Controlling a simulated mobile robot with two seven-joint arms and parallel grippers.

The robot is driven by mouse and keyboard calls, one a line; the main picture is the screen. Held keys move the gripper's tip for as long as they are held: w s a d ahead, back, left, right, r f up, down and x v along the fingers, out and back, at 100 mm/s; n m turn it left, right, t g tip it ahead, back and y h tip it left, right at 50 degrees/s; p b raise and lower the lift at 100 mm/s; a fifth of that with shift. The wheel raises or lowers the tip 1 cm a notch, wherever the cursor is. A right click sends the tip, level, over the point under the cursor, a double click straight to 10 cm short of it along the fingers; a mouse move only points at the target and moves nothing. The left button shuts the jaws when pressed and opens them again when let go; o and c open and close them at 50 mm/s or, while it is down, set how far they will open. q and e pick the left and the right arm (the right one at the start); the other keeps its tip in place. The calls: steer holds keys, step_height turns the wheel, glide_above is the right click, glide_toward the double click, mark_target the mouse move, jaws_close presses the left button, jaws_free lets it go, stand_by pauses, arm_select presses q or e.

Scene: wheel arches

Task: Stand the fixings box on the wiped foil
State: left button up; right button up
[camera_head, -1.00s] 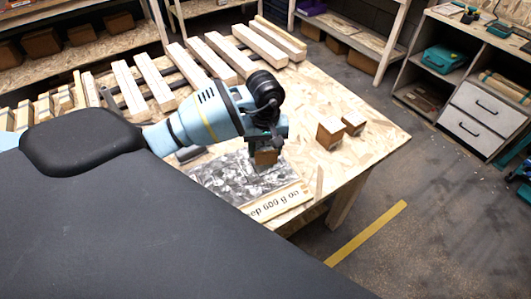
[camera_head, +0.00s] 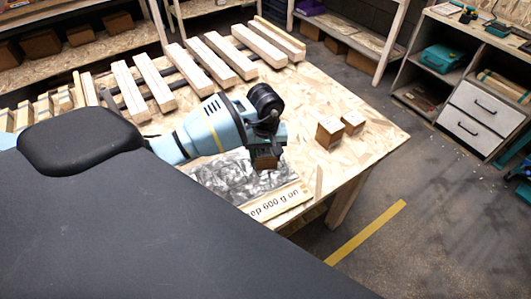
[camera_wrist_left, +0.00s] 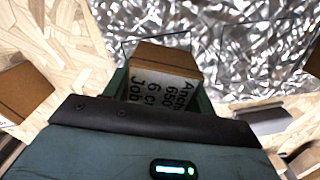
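The fixings box is a small brown carton (camera_wrist_left: 165,58) with black print on a pale face. My left gripper (camera_head: 265,150) has its green fingers on either side of it in the left wrist view (camera_wrist_left: 163,88), closed on it. In the head view the box (camera_head: 263,162) is small and partly hidden by the gripper. The crinkled silver foil (camera_head: 228,178) lies on the table below and left of the box, and fills the upper part of the wrist view (camera_wrist_left: 240,45). I cannot tell whether the box touches it. My right gripper is out of view.
A wooden strip with lettering (camera_head: 277,205) borders the foil's front edge. Two brown boxes (camera_head: 330,132) stand to the right on the chipboard table (camera_head: 375,135). Several pale timber bars (camera_head: 205,60) lie behind.

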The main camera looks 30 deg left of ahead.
arm_select(q)
steer(key=o, duration=0.4)
steer(key=shift+o, duration=0.2)
steer(key=shift+r, duration=0.2)
step_height(320, 180, up, 11)
steer(key=shift+f, duration=0.2)
steer(key=shift+r, duration=0.65)
